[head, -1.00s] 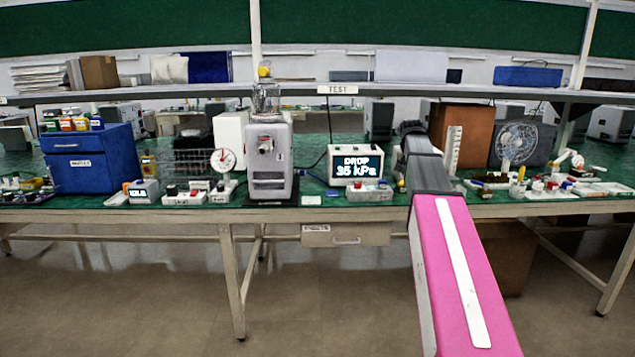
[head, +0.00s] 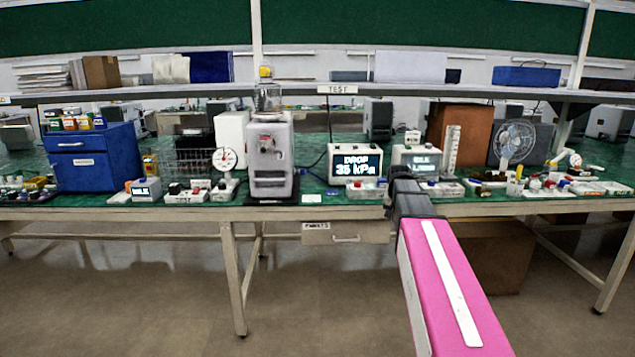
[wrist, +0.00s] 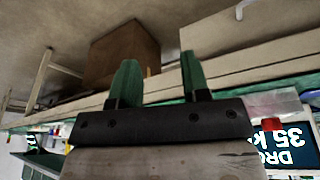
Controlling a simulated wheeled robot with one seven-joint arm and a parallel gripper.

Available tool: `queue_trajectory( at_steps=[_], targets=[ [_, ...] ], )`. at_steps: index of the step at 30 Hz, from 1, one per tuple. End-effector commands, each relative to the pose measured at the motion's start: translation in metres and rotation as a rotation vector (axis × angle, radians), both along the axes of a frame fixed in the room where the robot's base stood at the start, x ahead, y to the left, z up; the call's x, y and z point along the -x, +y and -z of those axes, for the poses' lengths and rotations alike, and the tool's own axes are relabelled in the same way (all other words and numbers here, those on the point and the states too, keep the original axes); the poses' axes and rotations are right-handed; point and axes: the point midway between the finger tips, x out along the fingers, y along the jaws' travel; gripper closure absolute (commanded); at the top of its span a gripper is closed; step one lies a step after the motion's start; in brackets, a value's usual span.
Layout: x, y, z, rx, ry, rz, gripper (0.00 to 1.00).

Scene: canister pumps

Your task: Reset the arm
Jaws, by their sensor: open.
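My arm, with its pink link, reaches up from the bottom right of the head view to the front edge of the bench. My gripper (wrist: 158,78) shows in the wrist view as two green fingers set well apart. The gap between them is empty. Behind them are the table edge and a brown box, seen upside down. In the head view my gripper's fingers cannot be made out at the far end of the dark wrist link.
The green bench (head: 325,200) holds a grey pump machine (head: 270,160), a "DROP 35 kPa" display (head: 355,163), a second display (head: 418,158), a blue drawer cabinet (head: 92,158) and a fan (head: 514,140). A drawer (head: 345,232) hangs below the edge. The floor in front is clear.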

Motion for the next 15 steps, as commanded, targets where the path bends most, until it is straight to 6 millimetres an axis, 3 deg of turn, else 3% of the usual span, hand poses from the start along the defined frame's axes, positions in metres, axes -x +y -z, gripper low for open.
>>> queue_trajectory(
  at_steps=[1, 6, 15],
  targets=[
    [0.019, 0.009, 0.022, -0.005, 0.020, -0.021, 0.57],
    [0.063, 0.034, 0.082, -0.018, 0.077, -0.097, 0.57],
    [0.152, 0.072, 0.172, -0.046, 0.175, -0.225, 0.57]
  ],
)
